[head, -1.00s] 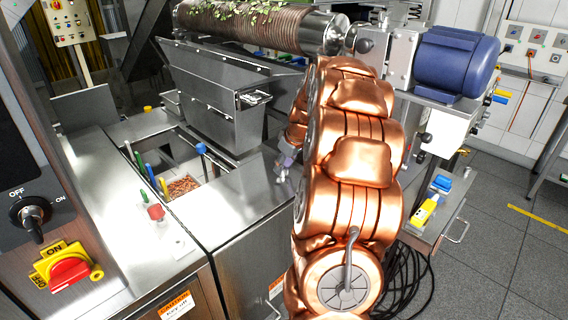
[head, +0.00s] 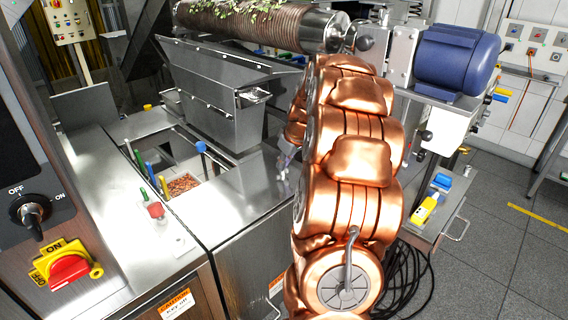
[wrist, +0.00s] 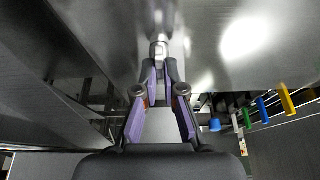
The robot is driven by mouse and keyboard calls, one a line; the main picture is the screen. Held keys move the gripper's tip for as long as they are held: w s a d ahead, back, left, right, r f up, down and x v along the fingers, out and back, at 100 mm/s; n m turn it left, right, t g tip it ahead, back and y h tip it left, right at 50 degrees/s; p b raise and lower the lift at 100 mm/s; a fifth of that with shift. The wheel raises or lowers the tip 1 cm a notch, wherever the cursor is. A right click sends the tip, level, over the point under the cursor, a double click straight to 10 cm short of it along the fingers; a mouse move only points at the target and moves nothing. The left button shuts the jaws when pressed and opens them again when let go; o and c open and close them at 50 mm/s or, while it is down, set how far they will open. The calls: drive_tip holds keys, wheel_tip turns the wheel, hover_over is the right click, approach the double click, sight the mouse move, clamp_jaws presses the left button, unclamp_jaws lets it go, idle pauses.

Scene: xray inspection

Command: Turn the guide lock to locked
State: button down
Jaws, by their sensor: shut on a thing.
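My gripper (wrist: 160,68) is shut on a small bright metal part (wrist: 159,48), which looks like the guide lock's handle, at the top middle of the wrist view. Its purple-padded fingers converge on that part. In the head view the gripper (head: 284,168) is small, low over the steel top and partly hidden behind my copper arm. I cannot read the lock's setting, as no marking on it is visible.
A steel bench top (head: 235,205) has an opening with brown pieces (head: 183,184) in it. Blue, green and yellow handles stand around it, with a blue-topped post (head: 201,148) nearest my gripper. A steel hopper (head: 215,95) rises behind. A blue motor (head: 456,62) is at right.

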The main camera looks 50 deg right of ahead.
drive_tip(key=m+h+b, duration=0.1)
drive_tip(key=m+b, duration=0.1)
drive_tip(key=m, duration=0.1)
drive_tip(key=shift+f, duration=0.1)
drive_tip(key=m+h, duration=0.1)
drive_tip(key=m, duration=0.2)
drive_tip(key=m+g+h+b, duration=0.1)
drive_tip(key=m, duration=0.1)
drive_tip(key=shift+w+a+m+b, duration=0.1)
drive_tip(key=shift+m+b, duration=0.2)
drive_tip(key=shift+m, duration=0.1)
drive_tip(key=m+g, duration=0.1)
drive_tip(key=m, duration=0.1)
drive_tip(key=m+g+h+b, duration=0.1)
drive_tip(key=m, duration=0.2)
drive_tip(key=shift+w, duration=0.1)
drive_tip(key=shift+m+g+b, duration=0.6)
drive_tip(key=shift+m+g, duration=0.1)
drive_tip(key=shift+m, duration=1.1)
drive_tip(key=shift+w+r, duration=0.1)
drive_tip(key=shift+r, duration=0.1)
drive_tip(key=c, duration=1.3)
unclamp_jaws()
drive_tip(key=shift+a+f, duration=0.1)
